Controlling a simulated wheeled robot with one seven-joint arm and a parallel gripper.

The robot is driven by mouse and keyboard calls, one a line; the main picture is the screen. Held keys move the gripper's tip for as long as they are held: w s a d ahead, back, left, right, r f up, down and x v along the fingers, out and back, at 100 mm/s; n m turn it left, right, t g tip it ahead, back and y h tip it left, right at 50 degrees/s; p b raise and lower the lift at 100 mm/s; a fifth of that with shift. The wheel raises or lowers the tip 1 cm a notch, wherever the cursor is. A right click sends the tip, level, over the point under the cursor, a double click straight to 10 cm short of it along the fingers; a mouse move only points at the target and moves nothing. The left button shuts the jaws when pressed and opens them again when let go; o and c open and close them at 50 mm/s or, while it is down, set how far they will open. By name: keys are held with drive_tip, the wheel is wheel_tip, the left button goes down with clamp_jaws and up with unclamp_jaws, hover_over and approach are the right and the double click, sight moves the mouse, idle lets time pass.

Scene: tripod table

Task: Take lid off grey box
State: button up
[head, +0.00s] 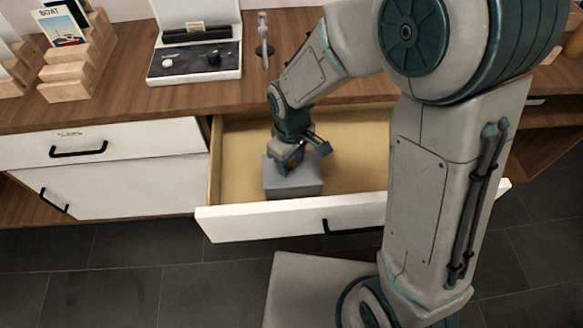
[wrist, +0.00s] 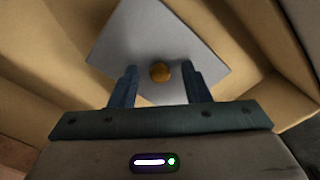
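The grey box (head: 294,188) sits inside an open drawer, with its grey lid (wrist: 150,35) on top. In the wrist view the lid carries a round golden-brown knob (wrist: 160,72). My gripper (wrist: 160,85) is above the lid, with its two blue-grey fingers apart, one on each side of the knob. A gap shows between the knob and each finger. In the head view my gripper (head: 290,163) is low over the box and partly hides the lid and knob.
The open drawer (head: 240,222) has a white front and tan inside walls around the box. The wooden counter (head: 120,108) above bears an open white case (head: 195,78), a small grey stand (head: 263,45) and a wooden card rack (head: 75,80). The drawer floor right of the box looks clear.

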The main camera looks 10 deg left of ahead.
clamp_jaws()
drive_tip(key=shift+r, duration=0.1)
